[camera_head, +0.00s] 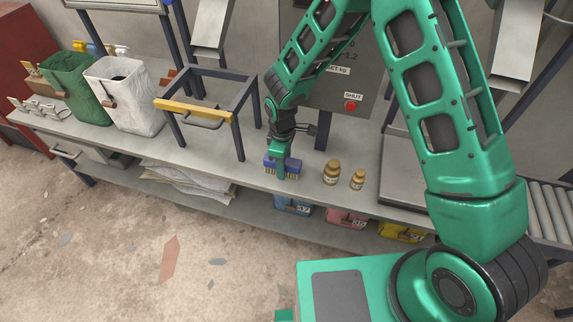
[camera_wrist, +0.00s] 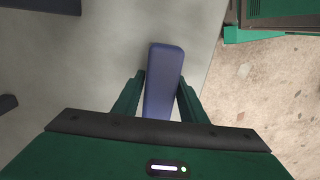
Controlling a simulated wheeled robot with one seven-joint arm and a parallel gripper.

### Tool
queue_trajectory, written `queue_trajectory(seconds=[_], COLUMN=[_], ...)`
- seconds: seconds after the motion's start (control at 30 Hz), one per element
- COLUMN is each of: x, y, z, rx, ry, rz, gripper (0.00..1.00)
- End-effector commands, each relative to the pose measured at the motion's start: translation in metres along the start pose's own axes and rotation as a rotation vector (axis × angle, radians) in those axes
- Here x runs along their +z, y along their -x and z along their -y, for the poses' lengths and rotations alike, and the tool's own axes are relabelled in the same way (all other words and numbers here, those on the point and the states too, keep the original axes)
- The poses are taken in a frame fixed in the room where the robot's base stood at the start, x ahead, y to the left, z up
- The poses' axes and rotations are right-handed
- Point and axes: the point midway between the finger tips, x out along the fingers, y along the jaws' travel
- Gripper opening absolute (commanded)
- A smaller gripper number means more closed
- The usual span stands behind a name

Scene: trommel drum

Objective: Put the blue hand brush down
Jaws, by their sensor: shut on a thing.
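The blue hand brush (camera_head: 291,165) is at the front part of the grey workbench (camera_head: 222,160), bristles pointing down. My gripper (camera_head: 282,168) comes down on it from above and is shut on it. In the wrist view the brush (camera_wrist: 164,82) lies lengthwise between the two green fingers of my gripper (camera_wrist: 160,100), over the grey bench top (camera_wrist: 110,60). The bristles are at or very close to the bench surface; I cannot tell whether they touch it.
White (camera_head: 128,100) and green (camera_head: 72,82) bags are farther left. Coloured bins (camera_head: 346,217) sit beneath the bench front.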

Motion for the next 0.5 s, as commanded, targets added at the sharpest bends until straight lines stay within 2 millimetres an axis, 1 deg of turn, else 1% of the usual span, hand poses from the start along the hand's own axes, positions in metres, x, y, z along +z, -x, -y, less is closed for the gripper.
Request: queue_trajectory(seconds=[0.37, 0.4, 0.47, 0.5], x=[0.001, 0.001, 0.001, 0.001], y=[-0.014, -0.015, -0.016, -0.018], z=[-0.001, -0.001, -0.002, -0.002], rx=[-0.003, -0.004, -0.007, -0.009], ry=[-0.002, -0.003, -0.003, -0.002], rz=[0.002, 0.002, 0.003, 0.004], gripper=[0.03, 0.41, 0.55, 0.57])
